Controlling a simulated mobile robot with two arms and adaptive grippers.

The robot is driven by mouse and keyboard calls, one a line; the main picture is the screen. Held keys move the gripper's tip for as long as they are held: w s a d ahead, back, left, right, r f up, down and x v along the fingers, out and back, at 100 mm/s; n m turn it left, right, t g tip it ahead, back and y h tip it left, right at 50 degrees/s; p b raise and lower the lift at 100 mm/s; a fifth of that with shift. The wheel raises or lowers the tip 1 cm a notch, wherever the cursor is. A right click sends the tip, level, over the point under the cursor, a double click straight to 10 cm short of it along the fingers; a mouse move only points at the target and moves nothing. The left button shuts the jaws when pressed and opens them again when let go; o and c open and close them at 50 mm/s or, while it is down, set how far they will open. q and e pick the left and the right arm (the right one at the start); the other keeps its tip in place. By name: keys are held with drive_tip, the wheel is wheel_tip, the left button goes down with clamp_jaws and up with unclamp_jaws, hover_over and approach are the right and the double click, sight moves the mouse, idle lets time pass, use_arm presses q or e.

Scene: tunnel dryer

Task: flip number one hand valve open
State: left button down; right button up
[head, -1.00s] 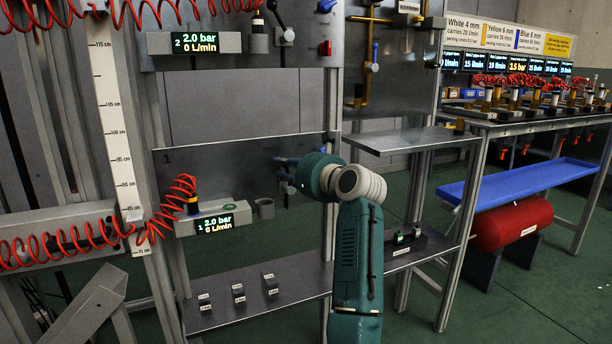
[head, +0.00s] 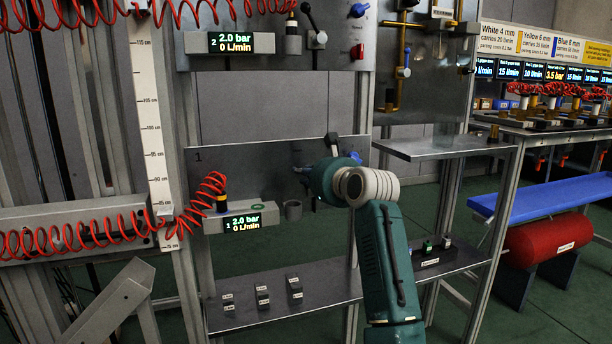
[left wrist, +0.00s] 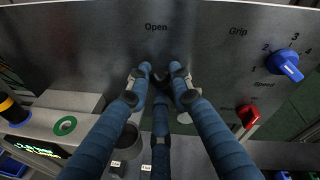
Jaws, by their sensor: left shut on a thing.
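The number one station's panel (head: 250,160) carries a "1" at its upper left. My left gripper (left wrist: 160,74) is in front of it, its blue fingers closed in just below the word "Open" in the left wrist view. The fingers hide most of what they hold, at the hand valve's place; a small pale part (left wrist: 184,117) shows between them. I cannot make out the lever's angle. In the head view my wrist hides the valve. My right gripper is not in view.
Right of the fingers are a blue dial (left wrist: 285,64) and a red switch (left wrist: 247,116). A grey cup (head: 292,209) and the display (head: 243,222), reading 2.0 bar and 0 L/min, are to the left. A shelf (head: 395,282) lies below.

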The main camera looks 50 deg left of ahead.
use_arm(q)
drive_tip(key=shift+w+f, duration=0.1)
drive_tip(key=shift+f, duration=0.1)
drive_tip(key=c, duration=1.8)
unclamp_jaws()
drive_tip(key=shift+v, duration=3.8)
drive_tip(key=shift+w, duration=0.1)
